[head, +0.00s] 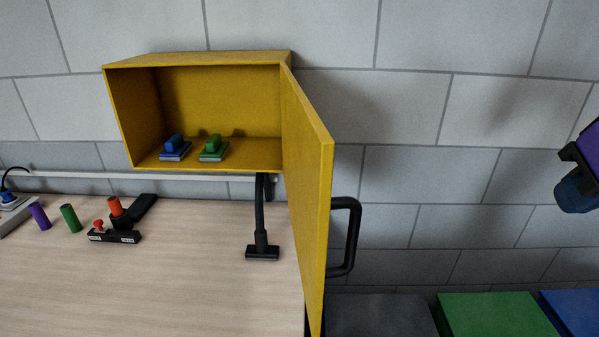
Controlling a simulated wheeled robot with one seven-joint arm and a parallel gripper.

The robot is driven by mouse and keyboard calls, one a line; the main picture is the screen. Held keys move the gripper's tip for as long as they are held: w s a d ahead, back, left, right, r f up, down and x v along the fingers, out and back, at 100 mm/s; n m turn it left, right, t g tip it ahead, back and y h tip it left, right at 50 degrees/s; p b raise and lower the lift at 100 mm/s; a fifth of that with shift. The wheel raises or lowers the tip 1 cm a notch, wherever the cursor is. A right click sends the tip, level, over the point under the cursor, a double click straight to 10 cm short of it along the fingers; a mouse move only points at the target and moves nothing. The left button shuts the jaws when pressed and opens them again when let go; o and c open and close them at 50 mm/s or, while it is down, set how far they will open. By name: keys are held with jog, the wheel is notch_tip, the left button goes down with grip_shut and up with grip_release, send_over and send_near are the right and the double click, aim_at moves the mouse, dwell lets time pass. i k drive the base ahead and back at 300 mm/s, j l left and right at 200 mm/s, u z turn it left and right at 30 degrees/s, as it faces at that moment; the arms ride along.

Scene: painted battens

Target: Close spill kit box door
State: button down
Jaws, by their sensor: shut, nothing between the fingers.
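The spill kit box (205,59) is a yellow box on the wall, with its front open. Its yellow door (308,190) is hinged at the box's right side and stands wide open, swung out towards me. A black bar handle (352,238) is on the door's outer face, on the right. Inside on the box floor are a blue block-like item (175,148) and a green one (214,149). I cannot make out my gripper in this view.
A wooden worktop (150,280) below holds a purple cylinder (39,216), a green cylinder (70,218), a black-and-red device (115,225) and a black stand (262,250). Green (495,314) and blue (572,311) surfaces lie lower right. A purple and dark-blue part (577,190) enters at right.

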aim_at(308, 148)
jog(key=k+u, duration=0.25)
jog(key=u, duration=0.15)
jog(key=k+j+u, duration=0.1)
jog(key=k+u, duration=0.15)
jog(key=u, duration=0.15)
jog(key=k+l+u, duration=0.25)
jog(key=l, duration=0.15)
jog(key=k+l+u, duration=0.2)
jog(key=l, duration=0.25)
jog(key=k+l+u, duration=0.1)
jog(key=l+u, duration=0.15)
jog(key=l, duration=0.15)
jog(key=k+l, duration=0.35)
jog(key=l, duration=0.25)
